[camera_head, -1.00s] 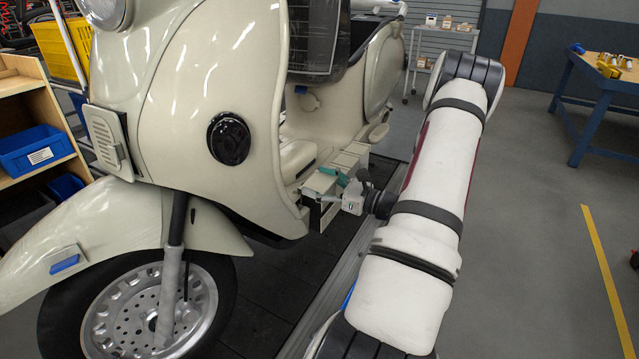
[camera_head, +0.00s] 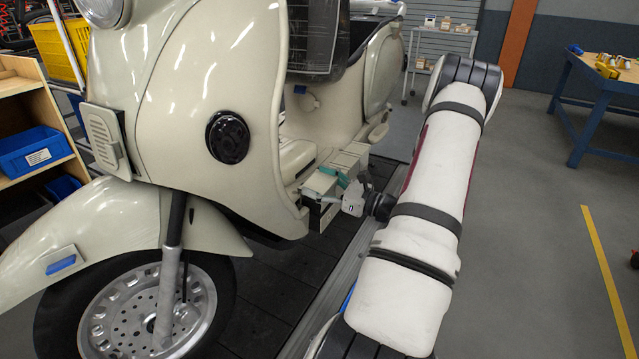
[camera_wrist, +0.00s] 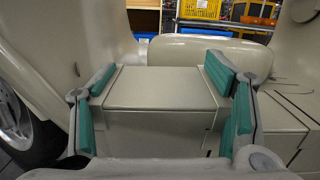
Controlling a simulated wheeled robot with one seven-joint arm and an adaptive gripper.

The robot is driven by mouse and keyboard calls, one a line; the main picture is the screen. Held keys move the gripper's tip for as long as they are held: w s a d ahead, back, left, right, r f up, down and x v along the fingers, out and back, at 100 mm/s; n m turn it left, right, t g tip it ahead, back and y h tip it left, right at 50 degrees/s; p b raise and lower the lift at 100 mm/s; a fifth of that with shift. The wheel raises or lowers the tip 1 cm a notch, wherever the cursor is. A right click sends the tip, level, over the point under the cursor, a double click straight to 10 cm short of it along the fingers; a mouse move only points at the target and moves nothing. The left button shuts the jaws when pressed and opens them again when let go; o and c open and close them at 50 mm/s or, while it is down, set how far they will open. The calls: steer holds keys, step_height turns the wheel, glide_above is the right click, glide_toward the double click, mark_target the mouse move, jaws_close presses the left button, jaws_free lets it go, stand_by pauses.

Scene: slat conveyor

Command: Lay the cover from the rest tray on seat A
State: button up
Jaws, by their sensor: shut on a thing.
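My gripper (camera_head: 335,190) is at the scooter's footwell in the head view. In the wrist view its teal-padded fingers (camera_wrist: 160,95) stand on both sides of a cream, flat-topped piece, which I take to be the cover (camera_wrist: 160,88), and are shut on it. The cover's top looks about level. Its underside is hidden, so I cannot tell whether it touches what is below. Cream box-like surfaces (camera_head: 343,162) lie just behind the gripper in the head view. I cannot tell which part is seat A or the rest tray.
The cream scooter (camera_head: 190,110) stands close on the left, on a dark slat conveyor (camera_head: 270,290). Its curved body panels border the gripper. A shelf with a blue bin (camera_head: 35,152) is at far left. A blue workbench (camera_head: 590,95) stands at back right.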

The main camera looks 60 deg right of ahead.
mark_target(329, 193)
steer(key=o, duration=1.2)
steer(key=shift+m+g, duration=0.4)
steer(key=shift+g, duration=0.2)
steer(key=f, duration=0.4)
steer(key=shift+s+a, duration=0.15)
steer(key=shift+a, duration=0.2)
steer(key=shift+o, duration=0.2)
steer(key=shift+s+d, duration=0.1)
steer(key=shift+s, duration=0.05)
steer(key=shift+n+t, duration=0.3)
steer(key=shift+t, duration=0.1)
steer(key=s, duration=0.2)
steer(key=s+r, duration=0.1)
steer(key=s, duration=0.1)
steer(key=s+r, duration=0.1)
steer(key=s, duration=0.1)
steer(key=shift+s+d, duration=0.2)
steer(key=shift+d, duration=0.15)
steer(key=shift+s+r, duration=0.35)
steer(key=shift+s, duration=0.15)
steer(key=shift+r, duration=0.1)
steer(key=shift+s, duration=0.1)
